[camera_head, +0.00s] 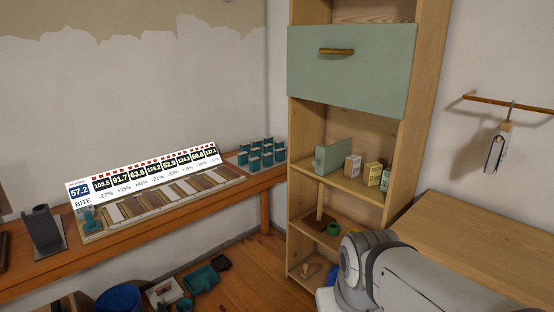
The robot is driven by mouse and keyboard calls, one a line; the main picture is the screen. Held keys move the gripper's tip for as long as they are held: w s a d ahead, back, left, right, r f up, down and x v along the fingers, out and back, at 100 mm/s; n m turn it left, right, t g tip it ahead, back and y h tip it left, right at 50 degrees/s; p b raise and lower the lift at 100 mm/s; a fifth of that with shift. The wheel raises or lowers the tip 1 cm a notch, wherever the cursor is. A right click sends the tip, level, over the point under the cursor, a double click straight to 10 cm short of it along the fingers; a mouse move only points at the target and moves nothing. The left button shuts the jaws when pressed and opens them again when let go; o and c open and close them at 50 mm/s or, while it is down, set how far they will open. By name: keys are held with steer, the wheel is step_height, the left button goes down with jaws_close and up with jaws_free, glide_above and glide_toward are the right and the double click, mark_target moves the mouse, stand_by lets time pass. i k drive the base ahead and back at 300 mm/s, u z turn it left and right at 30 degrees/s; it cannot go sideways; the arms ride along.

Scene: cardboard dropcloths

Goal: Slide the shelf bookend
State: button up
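The bookend (333,156) is a grey-green upright plate standing on the middle shelf of the wooden shelf unit (421,105). It is near the left part of that shelf, with small boxes to its right. The nearest is a white and orange box (352,166), close to the bookend; whether they touch I cannot tell. A yellow box (372,174) and a green box (386,180) stand further right. My arm shows at the lower right, below and in front of the shelf, but my gripper is not in view.
A grey-green flap with a wooden handle (336,51) covers the upper compartment. A wooden tabletop (480,245) stands at the right, close to the shelf unit. A long bench (150,232) with a number display runs along the left wall. Bins and loose items lie on the floor.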

mark_target(328, 158)
steer(key=u, duration=0.15)
steer(key=i, duration=2.05)
steer(key=z, duration=0.65)
steer(key=k, duration=0.65)
steer(key=z, duration=0.2)
steer(key=i, duration=0.65)
steer(key=u, duration=0.1)
